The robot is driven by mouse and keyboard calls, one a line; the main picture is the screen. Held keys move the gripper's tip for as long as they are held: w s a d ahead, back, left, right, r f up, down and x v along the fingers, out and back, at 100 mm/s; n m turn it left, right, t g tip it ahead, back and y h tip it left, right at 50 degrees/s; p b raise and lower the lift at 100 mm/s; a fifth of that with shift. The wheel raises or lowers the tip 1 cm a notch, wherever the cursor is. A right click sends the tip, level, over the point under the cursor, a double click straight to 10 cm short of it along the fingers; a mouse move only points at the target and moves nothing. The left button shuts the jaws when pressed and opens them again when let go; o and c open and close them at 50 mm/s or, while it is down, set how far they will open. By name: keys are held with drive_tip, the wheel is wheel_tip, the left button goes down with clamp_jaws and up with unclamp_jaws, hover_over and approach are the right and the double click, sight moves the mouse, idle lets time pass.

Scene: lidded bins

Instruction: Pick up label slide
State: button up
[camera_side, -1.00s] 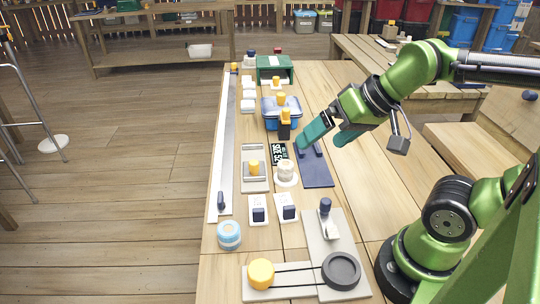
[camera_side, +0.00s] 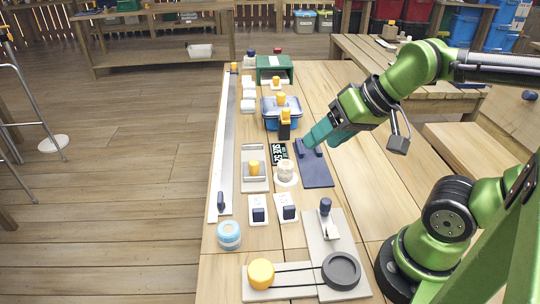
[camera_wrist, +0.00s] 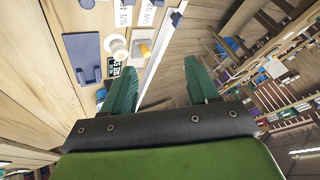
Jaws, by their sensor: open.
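A black label piece with white lettering (camera_side: 279,154) lies flat on the table in the side view, left of a dark blue plate (camera_side: 317,175). I cannot tell for certain that this piece is the label slide. It also shows in the wrist view (camera_wrist: 115,66), partly hidden by the left finger. My gripper (camera_side: 311,140) is above the far end of the blue plate, to the right of the label piece. In the wrist view my gripper (camera_wrist: 160,66) has its two teal fingers spread with nothing between them.
A white roll (camera_side: 286,170) stands just in front of the label piece. A grey tray with a yellow knob (camera_side: 254,167) is on its left. A blue lidded bin (camera_side: 281,112) and a yellow-topped dark block (camera_side: 285,124) stand behind. White cards (camera_side: 287,207) lie nearer.

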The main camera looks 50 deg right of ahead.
drive_tip(key=shift+c, duration=0.9)
drive_tip(key=m+g+h, duration=0.2)
drive_tip(key=m+g, duration=0.5)
drive_tip(key=m, duration=1.6)
hover_over(258, 209)
wheel_tip(258, 209, down, 7)
drive_tip(key=f, duration=1)
drive_tip(key=shift+s+d+f, duration=0.1)
drive_tip(key=shift+s+f, duration=0.15)
drive_tip(key=shift+f, duration=0.15)
drive_tip(key=shift+w+f, duration=0.2)
drive_tip(key=shift+f, duration=2.5)
clamp_jaws()
